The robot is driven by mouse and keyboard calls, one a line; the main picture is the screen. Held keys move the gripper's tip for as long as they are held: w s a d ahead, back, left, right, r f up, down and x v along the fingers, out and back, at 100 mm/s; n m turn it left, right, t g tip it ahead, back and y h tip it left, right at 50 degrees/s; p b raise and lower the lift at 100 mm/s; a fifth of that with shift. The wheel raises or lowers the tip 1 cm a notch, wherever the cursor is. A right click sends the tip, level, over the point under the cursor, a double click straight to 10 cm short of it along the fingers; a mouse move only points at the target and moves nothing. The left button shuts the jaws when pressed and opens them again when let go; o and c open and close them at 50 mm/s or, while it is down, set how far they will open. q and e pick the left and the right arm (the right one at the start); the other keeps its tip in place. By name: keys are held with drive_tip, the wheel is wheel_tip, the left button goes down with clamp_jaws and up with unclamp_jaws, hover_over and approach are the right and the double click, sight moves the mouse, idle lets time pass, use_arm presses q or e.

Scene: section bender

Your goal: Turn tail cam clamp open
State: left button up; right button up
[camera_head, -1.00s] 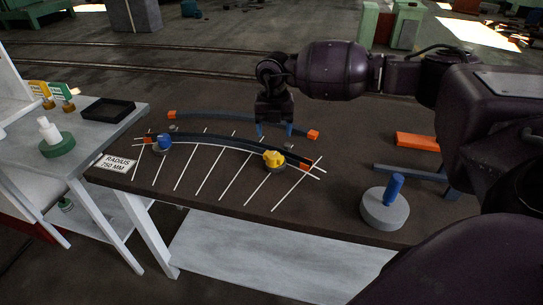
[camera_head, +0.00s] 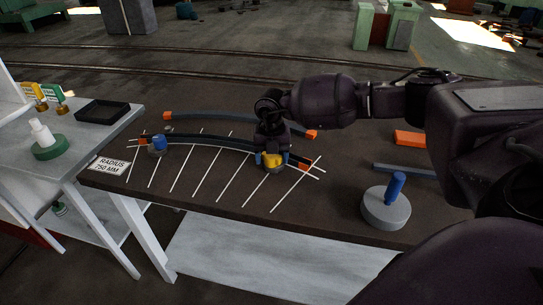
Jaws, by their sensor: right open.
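A dark curved bar (camera_head: 214,138) with orange ends lies across white lines on the dark table. A yellow cam clamp (camera_head: 273,161) sits at its right end, and a blue cam clamp (camera_head: 159,143) sits at its left end. I cannot tell from the picture which one is the tail cam clamp. My right gripper (camera_head: 272,157) is down at the yellow clamp, with its blue-tipped fingers open on either side of the clamp's top. Whether the fingers touch it is too small to tell. My left gripper is out of view.
A second curved bar (camera_head: 235,118) lies behind the first. A grey round base with a blue post (camera_head: 396,186) stands at the right front. A white side table (camera_head: 88,142) with a black tray (camera_head: 102,110) stands at the left. A "RADIUS 750 MM" sign (camera_head: 108,165) is at the table's left edge.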

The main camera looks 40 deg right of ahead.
drive_tip(key=c, duration=0.9)
drive_tip(key=shift+c, duration=0.2)
drive_tip(key=n, duration=0.4)
drive_tip(key=shift+r+n+p, duration=0.1)
drive_tip(key=shift+n+p, duration=0.25)
drive_tip(key=shift+n, duration=0.05)
drive_tip(key=n, duration=0.9)
drive_tip(key=shift+n+b, duration=0.5)
drive_tip(key=shift+n, duration=1.6)
